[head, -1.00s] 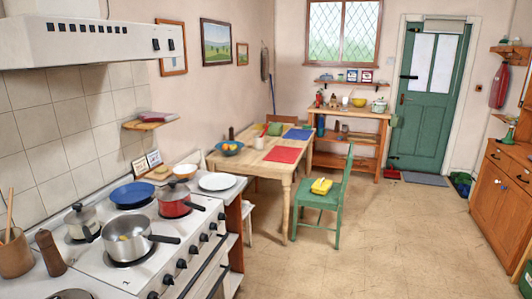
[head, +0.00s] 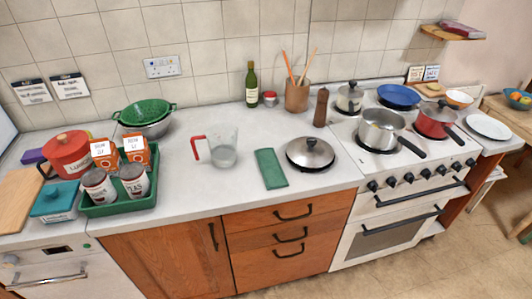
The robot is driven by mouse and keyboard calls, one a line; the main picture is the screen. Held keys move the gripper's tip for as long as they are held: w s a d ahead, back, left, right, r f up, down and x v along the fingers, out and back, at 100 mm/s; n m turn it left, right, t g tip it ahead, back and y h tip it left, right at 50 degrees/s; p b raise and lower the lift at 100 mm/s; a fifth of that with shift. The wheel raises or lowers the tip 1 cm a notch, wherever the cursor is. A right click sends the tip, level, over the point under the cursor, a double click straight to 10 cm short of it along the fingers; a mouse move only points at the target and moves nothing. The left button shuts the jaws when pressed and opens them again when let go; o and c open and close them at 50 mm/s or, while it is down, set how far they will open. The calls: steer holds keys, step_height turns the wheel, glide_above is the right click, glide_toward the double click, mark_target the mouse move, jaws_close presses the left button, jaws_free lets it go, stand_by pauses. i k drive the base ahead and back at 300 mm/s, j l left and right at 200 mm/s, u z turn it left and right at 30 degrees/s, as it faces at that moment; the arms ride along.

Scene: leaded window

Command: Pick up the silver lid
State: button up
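The silver lid (head: 310,152) lies on the pale counter just left of the stove. It is round and domed, with a dark rim and a dark knob on top. It seems to lie flat with its knob up. A folded green cloth (head: 270,169) lies just to its left, close to the rim. My gripper does not show in the head view.
A measuring jug (head: 222,151) stands left of the cloth. Behind the lid stand a utensil pot (head: 297,96) and a pepper mill (head: 321,107). Pans, including a steel saucepan (head: 380,128), sit on the stove (head: 395,166). The counter's front strip (head: 230,195) is clear.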

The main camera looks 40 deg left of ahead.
mark_target(308, 152)
steer(key=u, duration=1.45)
steer(key=i+u, duration=0.2)
steer(key=i, duration=0.4)
steer(key=i+l+u, duration=0.2)
steer(key=i, duration=0.45)
